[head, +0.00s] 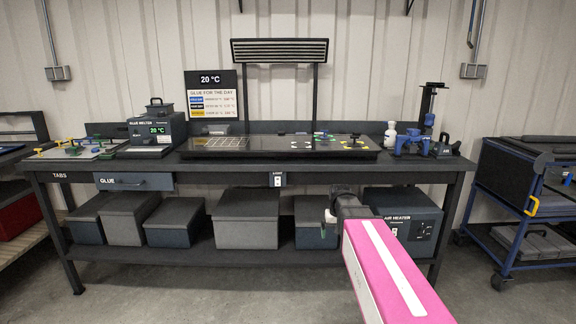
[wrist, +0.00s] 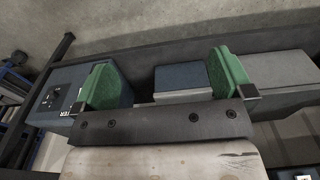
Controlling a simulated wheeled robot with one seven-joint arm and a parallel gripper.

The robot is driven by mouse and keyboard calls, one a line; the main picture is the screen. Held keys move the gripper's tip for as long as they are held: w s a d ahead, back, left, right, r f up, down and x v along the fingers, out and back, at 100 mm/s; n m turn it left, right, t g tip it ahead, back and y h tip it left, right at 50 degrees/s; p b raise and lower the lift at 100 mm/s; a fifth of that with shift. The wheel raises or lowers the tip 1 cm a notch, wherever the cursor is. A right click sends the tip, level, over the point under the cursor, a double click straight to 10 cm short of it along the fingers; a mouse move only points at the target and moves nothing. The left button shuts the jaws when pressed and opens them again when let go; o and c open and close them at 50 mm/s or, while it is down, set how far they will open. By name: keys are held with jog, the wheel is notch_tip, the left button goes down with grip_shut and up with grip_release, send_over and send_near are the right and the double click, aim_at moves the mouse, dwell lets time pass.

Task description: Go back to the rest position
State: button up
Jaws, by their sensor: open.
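My gripper (head: 330,216) is at the end of my pink and white arm, in front of the workbench in the head view. It is below the level of the bench top. In the wrist view my gripper (wrist: 165,82) shows two green fingers set wide apart, with nothing held between them. Beyond the fingers are grey boxes on the lower shelf and the air heater (wrist: 62,92). The air heater (head: 408,219) also shows in the head view, right of my gripper.
The workbench (head: 230,172) spans the view, with a glue melter (head: 157,130), a dark panel (head: 280,148) and a blue tool stand (head: 412,140) on top. Several boxes (head: 247,220) fill its lower shelf. A blue cart (head: 530,200) stands at right. Floor before the bench is clear at left.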

jog(key=s+f, duration=1)
jog(key=s, duration=0.4)
jog(key=shift+s+f+g, duration=0.3)
jog(key=shift+s+f, duration=0.1)
